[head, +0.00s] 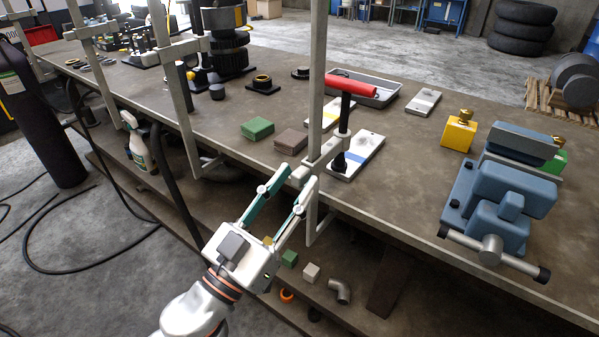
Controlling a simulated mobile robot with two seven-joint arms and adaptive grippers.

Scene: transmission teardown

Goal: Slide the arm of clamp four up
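Several tall grey bar clamps stand along the table's front edge. I take the nearest, fourth from the left, as clamp four (319,60). I cannot tell whether the foot touches the plate. My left gripper (299,178) has teal fingers spread apart, with tips around the near end of the sliding arm. Contact is unclear. My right gripper is not in view.
A blue vise (500,195) and a yellow block (458,133) stand at the right. A green block (257,128), a brown block (291,141) and a grey tray (378,92) with a red cylinder (352,86) are nearby. Another clamp (172,80) stands to the left.

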